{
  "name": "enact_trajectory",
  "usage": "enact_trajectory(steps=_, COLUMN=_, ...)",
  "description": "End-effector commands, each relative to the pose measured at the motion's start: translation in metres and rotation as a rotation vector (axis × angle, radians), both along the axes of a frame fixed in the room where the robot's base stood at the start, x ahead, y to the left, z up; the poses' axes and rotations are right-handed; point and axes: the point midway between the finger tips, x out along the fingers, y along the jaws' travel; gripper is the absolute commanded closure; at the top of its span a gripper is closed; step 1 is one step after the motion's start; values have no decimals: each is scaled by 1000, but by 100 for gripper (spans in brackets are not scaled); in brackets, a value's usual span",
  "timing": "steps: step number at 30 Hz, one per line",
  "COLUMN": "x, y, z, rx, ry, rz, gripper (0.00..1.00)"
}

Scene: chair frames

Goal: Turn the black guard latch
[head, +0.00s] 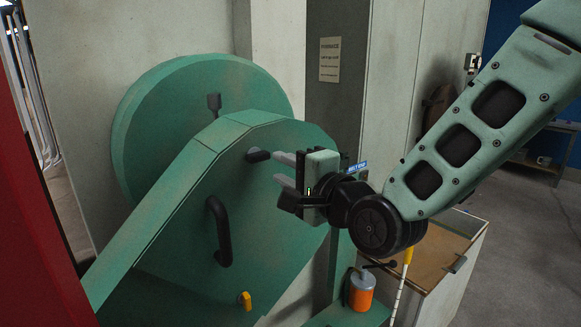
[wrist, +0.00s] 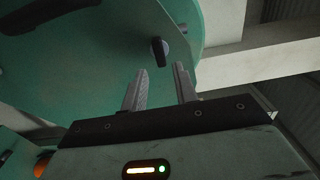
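The black guard latch (head: 258,155) is a short dark knob on the upper right face of the green guard (head: 180,215). In the head view it lies nearly level. Contact with the latch is not visible.
A black curved handle (head: 218,230) and a yellow knob (head: 244,300) project from the guard lower down. A big green disc (head: 150,110) stands behind it. An orange can (head: 361,292) and an open-topped box (head: 440,245) are below my arm.

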Motion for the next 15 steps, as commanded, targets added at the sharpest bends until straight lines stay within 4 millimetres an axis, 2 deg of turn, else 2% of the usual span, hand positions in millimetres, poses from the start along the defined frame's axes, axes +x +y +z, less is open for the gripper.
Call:
enact_trajectory(steps=9, x=35, y=24, z=-1, rx=-2, ry=1, rz=1, gripper=71)
enact_trajectory(steps=15, x=51, y=35, z=-2, rx=-4, ry=0, rz=1, gripper=71)
